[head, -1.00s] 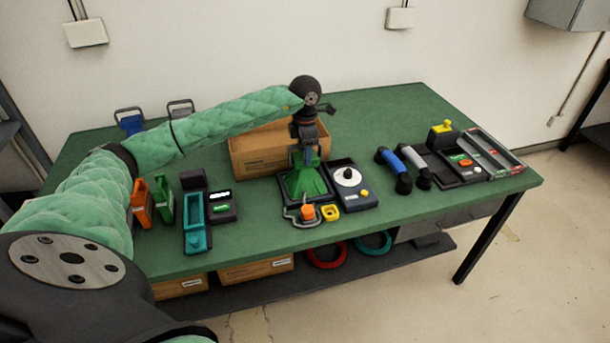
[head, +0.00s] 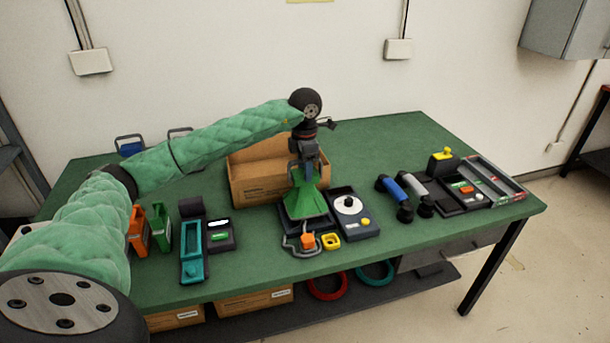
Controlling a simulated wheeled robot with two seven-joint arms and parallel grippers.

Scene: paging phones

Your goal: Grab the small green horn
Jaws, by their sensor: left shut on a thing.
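The small green horn (head: 305,201) is a flared cone, wide end down, near the middle of the table. My left gripper (head: 304,168) reaches down from above and is shut on the horn's narrow top. The horn's lower rim is over a dark tray (head: 288,228); I cannot tell whether it still touches the tray. My right gripper is not in view.
A cardboard box (head: 250,180) stands just behind the horn. A dark dial unit (head: 358,222) is close on its right, and an orange knob (head: 308,240) and yellow piece (head: 331,241) are in front. Blue (head: 395,191) and grey handsets lie further right.

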